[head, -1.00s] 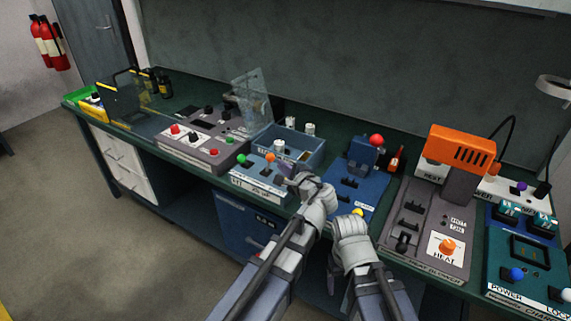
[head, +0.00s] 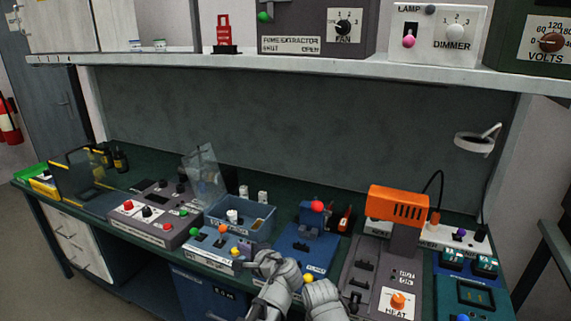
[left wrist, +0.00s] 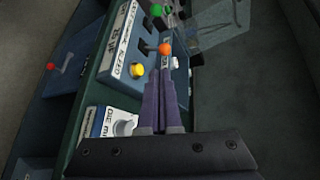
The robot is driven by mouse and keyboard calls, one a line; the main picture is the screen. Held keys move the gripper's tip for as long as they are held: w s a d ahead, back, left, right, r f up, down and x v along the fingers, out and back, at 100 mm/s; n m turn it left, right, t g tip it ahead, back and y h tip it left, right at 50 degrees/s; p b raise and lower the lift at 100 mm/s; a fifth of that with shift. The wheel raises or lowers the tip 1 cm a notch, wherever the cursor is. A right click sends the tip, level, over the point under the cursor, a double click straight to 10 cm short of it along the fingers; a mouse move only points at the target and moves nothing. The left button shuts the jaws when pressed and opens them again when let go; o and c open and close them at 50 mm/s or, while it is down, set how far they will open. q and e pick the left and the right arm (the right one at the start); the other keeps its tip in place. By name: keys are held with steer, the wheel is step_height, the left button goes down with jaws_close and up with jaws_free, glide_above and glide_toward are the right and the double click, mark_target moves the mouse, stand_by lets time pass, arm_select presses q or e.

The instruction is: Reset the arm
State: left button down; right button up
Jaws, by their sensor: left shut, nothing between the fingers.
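My left gripper (head: 250,264) is low in the head view, at the front of the small lever panel (head: 212,258). In the left wrist view its two dark fingers (left wrist: 161,75) lie together, shut and empty. Their tips point toward an orange lever knob (left wrist: 165,49), with a yellow knob (left wrist: 138,70) just left of them; I cannot tell if they touch either. My right arm's wrist (head: 322,298) shows at the bottom of the head view, right of the left one. Its fingers are hidden.
A blue unit with a red ball (head: 317,206) stands behind my arms. An orange-topped heater (head: 398,203) is to the right, a grey button panel (head: 150,215) to the left. An overhead shelf (head: 270,66) carries control boxes.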

step_height(320, 180, up, 4)
steer(key=p, duration=0.3)
steer(key=shift+f, duration=0.1)
arm_select(q)
steer(key=s+d+f+n+g+h, duration=0.2)
steer(key=s+d+n+g, duration=0.1)
steer(key=s, duration=0.4)
steer(key=s+d+f+n+g+h+p, duration=0.1)
steer(key=s+d+f+n+g+h, duration=0.2)
steer(key=s, duration=0.4)
steer(key=s+d+f+n+g+h+p, duration=0.1)
steer(key=s+d+f+n+g+h, duration=0.1)
steer(key=s, duration=0.5)
steer(key=d+f+n+g, duration=0.1)
steer(key=d+g, duration=0.1)
steer(key=d, duration=0.1)
steer(key=shift+s+n+g+h, duration=0.2)
steer(key=shift+n+g+h, duration=0.1)
steer(key=shift+h, duration=0.1)
arm_select(e)
step_height(320, 180, up, 2)
steer(key=shift+r, duration=0.1)
